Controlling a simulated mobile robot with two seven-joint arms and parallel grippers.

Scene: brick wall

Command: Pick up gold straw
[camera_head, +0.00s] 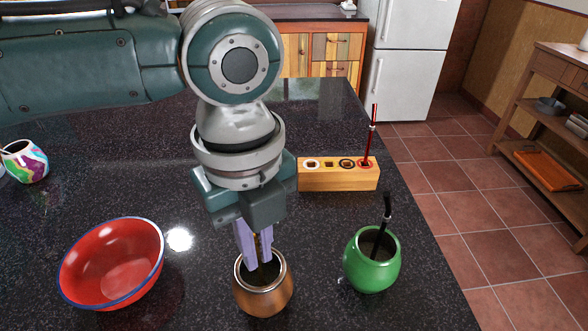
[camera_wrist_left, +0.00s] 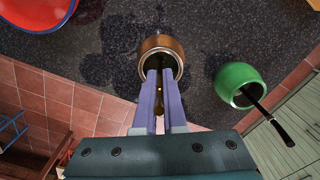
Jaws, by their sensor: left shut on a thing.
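The gold straw (camera_wrist_left: 159,99) stands in the copper-brown cup (camera_head: 263,299), and only a short part of it shows between my fingers. The cup also shows in the left wrist view (camera_wrist_left: 160,45). My left gripper (camera_head: 257,258) points down over the cup's mouth, its pale purple fingers shut on the straw. The fingertips are at the cup's opening. In the left wrist view the fingers (camera_wrist_left: 160,82) reach to the cup's rim. The straw's lower end is hidden inside the cup. My right gripper is in neither view.
A green cup (camera_head: 371,266) with a black straw (camera_head: 382,226) stands right of the copper cup. A red bowl (camera_head: 113,262) is at the left. A wooden holder (camera_head: 338,179) with a red straw (camera_head: 371,135) stands behind. A colourful cup (camera_head: 25,163) is far left.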

